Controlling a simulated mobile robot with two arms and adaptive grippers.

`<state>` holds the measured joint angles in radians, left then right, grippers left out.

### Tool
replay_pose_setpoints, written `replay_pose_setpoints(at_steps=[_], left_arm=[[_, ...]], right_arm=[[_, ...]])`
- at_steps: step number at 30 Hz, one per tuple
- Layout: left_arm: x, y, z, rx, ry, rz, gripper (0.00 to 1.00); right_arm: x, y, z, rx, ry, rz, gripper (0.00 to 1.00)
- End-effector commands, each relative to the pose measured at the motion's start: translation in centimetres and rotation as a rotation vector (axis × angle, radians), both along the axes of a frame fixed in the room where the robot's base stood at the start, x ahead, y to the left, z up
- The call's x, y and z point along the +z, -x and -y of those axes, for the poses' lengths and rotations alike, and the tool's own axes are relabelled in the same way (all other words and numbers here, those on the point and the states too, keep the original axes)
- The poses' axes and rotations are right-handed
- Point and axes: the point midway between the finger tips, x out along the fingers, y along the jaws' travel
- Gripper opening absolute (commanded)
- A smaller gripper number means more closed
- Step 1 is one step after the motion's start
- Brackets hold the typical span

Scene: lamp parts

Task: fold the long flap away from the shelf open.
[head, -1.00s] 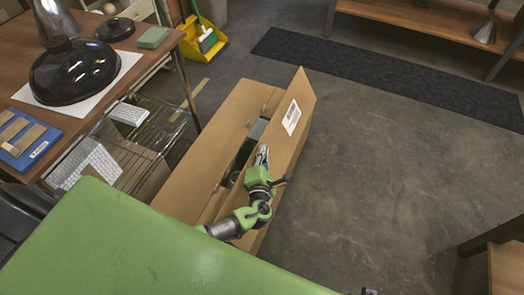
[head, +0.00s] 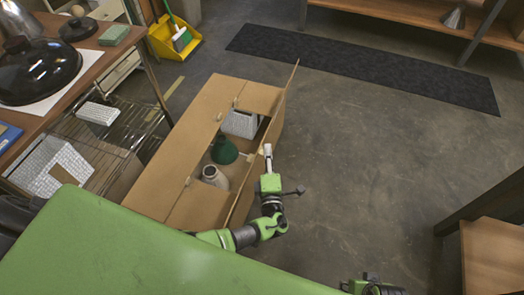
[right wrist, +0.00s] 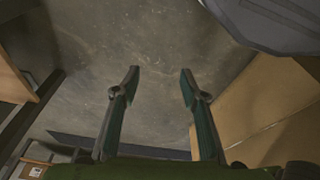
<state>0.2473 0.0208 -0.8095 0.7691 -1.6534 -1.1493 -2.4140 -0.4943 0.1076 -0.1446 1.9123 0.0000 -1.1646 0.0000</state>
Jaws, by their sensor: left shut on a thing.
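The long cardboard box (head: 182,125) stands on the floor with its top partly open. Its long right-hand flap (head: 283,101) is seen nearly edge-on, standing up along the right side. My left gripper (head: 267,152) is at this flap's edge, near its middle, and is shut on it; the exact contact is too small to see. Inside the box show a green lampshade (head: 224,151), a pale jar-like part (head: 215,177) and a light grey part (head: 240,123). My right gripper (right wrist: 158,72) is open and empty over the floor, with the box (right wrist: 270,95) to its right.
A wire rack (head: 115,145) and a wooden table (head: 100,66) stand left of the box. A wooden bench (head: 492,255) is at the lower right. A dark mat (head: 360,70) lies at the back. The floor right of the box is clear.

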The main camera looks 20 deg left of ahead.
Motion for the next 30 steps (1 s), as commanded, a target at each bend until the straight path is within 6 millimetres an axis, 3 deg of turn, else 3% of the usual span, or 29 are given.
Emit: replay_pose_setpoints(at_steps=[18,20,21,30], left_arm=[[-0.86,0.15,0.85,-0.004,0.010,-0.011,0.00],[-0.88,0.16,0.83,-0.004,0.010,-0.012,0.17],[-0.88,0.16,0.81,-0.004,0.009,-0.012,0.20],[-0.63,0.12,0.76,-0.002,0.006,-0.006,0.20]], right_arm=[[0.94,-0.14,0.00,-0.001,0.000,0.004,0.40],[0.94,-0.15,0.00,-0.001,0.000,0.004,0.40],[0.94,-0.14,-0.01,-0.001,0.000,0.004,0.40],[0.94,-0.14,0.03,-0.001,0.000,0.005,0.40]])
